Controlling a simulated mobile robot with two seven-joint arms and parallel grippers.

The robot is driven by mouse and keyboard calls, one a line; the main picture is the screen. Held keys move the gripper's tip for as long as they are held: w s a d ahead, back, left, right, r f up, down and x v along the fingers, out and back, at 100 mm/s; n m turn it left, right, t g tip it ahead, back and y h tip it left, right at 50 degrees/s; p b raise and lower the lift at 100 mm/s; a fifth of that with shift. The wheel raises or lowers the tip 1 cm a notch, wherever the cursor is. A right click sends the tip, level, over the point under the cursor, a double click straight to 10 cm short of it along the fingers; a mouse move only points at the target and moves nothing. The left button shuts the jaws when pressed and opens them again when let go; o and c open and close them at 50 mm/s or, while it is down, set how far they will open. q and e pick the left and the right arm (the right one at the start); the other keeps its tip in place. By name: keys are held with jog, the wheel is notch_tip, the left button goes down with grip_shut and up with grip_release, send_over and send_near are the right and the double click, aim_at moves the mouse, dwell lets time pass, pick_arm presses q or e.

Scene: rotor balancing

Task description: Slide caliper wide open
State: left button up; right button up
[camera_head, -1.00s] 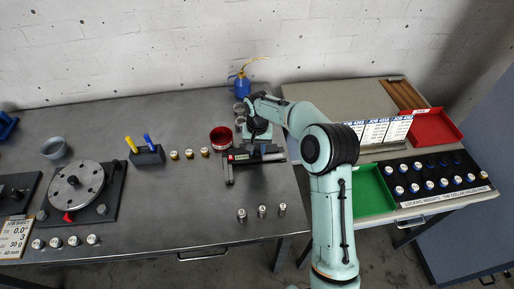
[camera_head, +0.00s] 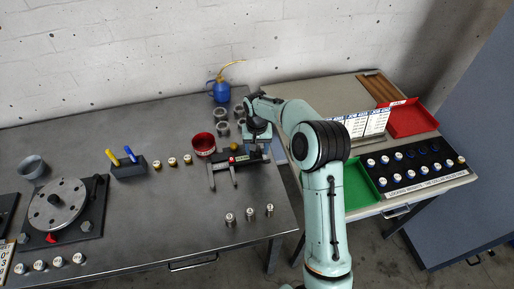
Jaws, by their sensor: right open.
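The caliper (camera_head: 224,161) lies on the grey workbench, its dark beam running left to right. Its two jaws point toward the front edge and stand clearly apart, one at the left end and one nearer the middle. My right gripper (camera_head: 257,148) is at the caliper's right part, pointing down and open. The arm's wrist hides some of that end, and I cannot tell whether the fingers touch it. My left gripper is not in view.
A red cup (camera_head: 203,144) stands just behind the caliper's left end. Several metal rings and a blue oil can (camera_head: 221,92) are behind. Three small weights (camera_head: 249,213) stand in front. A rotor disc (camera_head: 57,204) is at left. Green (camera_head: 358,186) and red (camera_head: 410,118) trays are right.

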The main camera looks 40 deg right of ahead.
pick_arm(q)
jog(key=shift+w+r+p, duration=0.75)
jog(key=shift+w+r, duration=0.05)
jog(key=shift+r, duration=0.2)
pick_arm(e)
notch_tip(320, 180, up, 13)
jog(key=shift+r, duration=0.2)
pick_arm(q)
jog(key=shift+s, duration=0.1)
pick_arm(e)
jog(key=shift+f, duration=0.1)
